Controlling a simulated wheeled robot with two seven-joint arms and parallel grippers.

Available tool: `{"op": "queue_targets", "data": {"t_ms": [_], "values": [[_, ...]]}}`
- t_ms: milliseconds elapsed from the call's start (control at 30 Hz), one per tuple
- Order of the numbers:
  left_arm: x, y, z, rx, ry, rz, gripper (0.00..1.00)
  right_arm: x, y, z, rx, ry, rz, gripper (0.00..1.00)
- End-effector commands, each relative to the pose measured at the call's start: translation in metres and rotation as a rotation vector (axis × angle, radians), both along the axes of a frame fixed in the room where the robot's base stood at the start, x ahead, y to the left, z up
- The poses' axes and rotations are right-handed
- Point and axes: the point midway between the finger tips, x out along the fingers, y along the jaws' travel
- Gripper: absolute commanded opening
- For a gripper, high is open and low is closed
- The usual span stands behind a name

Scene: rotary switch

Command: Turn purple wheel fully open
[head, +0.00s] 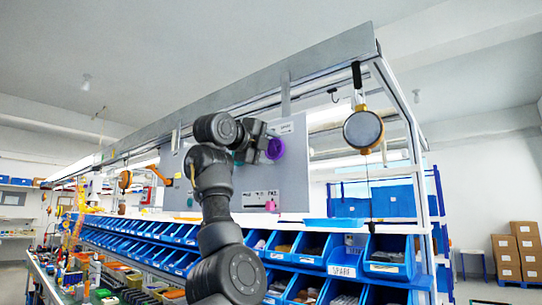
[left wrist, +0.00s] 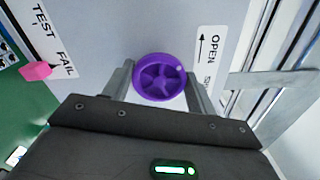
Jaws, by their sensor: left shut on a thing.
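The purple wheel (head: 275,148) is mounted on a grey panel (head: 290,180) in the head view. In the left wrist view the purple wheel (left wrist: 160,77) is round with spokes and a small pale dot at its upper right. My left gripper (head: 262,146) is at the wheel, and in the left wrist view its two fingers (left wrist: 160,85) are on either side of the wheel's rim, shut on it. A label reading OPEN with an arrow (left wrist: 208,55) is right of the wheel; its lower text is partly hidden by a finger. My right gripper is not in view.
A label reading TEST FAIL (left wrist: 52,40) and a pink knob (left wrist: 36,70) are left of the wheel. Rows of blue bins (head: 388,262) stand below the panel. A round hanging tool balancer (head: 363,130) is to the right.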

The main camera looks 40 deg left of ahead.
Motion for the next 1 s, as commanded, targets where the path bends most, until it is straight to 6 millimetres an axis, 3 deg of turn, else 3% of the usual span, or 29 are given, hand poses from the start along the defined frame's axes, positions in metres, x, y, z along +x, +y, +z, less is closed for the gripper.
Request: {"op": "queue_targets", "data": {"t_ms": [300,1000], "values": [[-0.001,0.001,-0.003,-0.3,-0.008,0.001,0.34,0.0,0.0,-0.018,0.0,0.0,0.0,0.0],[0.0,-0.001,-0.006,-0.966,-0.021,0.0,0.34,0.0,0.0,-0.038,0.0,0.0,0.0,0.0]]}}
